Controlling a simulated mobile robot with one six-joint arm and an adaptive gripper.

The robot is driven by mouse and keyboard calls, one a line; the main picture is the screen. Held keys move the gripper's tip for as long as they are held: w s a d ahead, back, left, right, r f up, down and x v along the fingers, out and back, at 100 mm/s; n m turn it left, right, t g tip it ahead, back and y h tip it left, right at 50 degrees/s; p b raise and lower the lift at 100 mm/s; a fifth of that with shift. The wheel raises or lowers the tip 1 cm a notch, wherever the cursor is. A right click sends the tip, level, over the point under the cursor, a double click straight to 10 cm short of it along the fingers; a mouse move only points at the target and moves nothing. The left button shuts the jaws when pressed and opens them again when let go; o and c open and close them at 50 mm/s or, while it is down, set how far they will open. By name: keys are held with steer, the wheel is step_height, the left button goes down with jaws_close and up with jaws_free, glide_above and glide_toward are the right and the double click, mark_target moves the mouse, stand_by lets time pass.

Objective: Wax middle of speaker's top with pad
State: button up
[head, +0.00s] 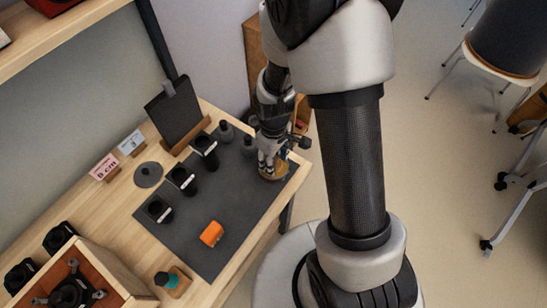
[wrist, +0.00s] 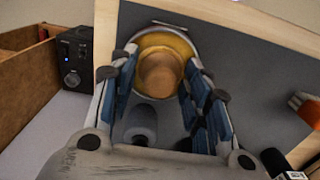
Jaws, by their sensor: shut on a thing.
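My gripper (head: 269,158) is low over the far right corner of the dark mat, its fingers pointing down. In the wrist view its two fingers (wrist: 161,75) are closed in on either side of a rounded tan-brown piece, which looks to be the pad (wrist: 160,74). The pad sits within a shallow round dish with a yellow inside and pale rim (wrist: 158,37). The dish shows under the fingertips in the head view (head: 275,175). A wooden cabinet, likely the speaker (head: 112,268), stands at lower left, with a black round driver in its reddish-brown top.
The dark mat (head: 205,262) carries an orange block (head: 211,233) and a row of black cups (head: 182,179). A black panel (head: 174,112) leans on a stand behind. A green-topped piece (head: 167,280) lies near the cabinet. The mat's middle is mostly clear.

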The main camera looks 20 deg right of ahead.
steer(key=shift+r+p, duration=2.7)
steer(key=shift+r, duration=0.75)
